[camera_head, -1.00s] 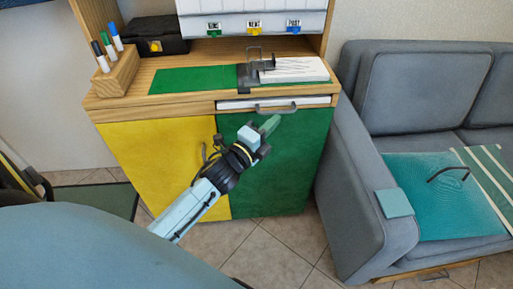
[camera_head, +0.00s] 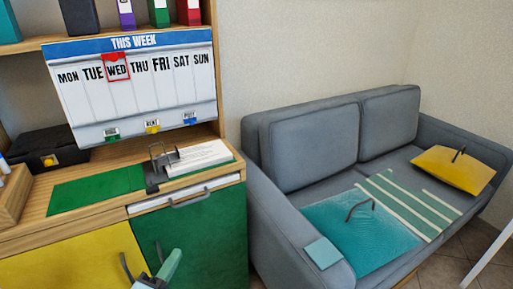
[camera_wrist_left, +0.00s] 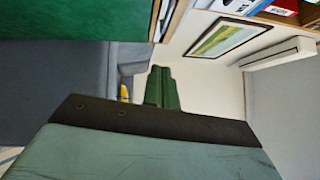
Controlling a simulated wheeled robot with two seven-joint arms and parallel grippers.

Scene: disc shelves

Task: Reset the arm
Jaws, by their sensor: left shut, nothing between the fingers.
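My left gripper (camera_head: 172,265) shows at the bottom of the head view, in front of the green cabinet door (camera_head: 205,240). Its green fingers are together and empty. In the left wrist view the fingers (camera_wrist_left: 162,88) are closed side by side with nothing between them. Most of the left arm is below the head view. My right gripper is in neither view.
The wooden cabinet has a yellow door (camera_head: 75,262), a drawer handle (camera_head: 190,200) and a green mat (camera_head: 95,188) on top. A weekly board (camera_head: 135,85) stands behind. A grey sofa (camera_head: 300,140) with cushions is at the right.

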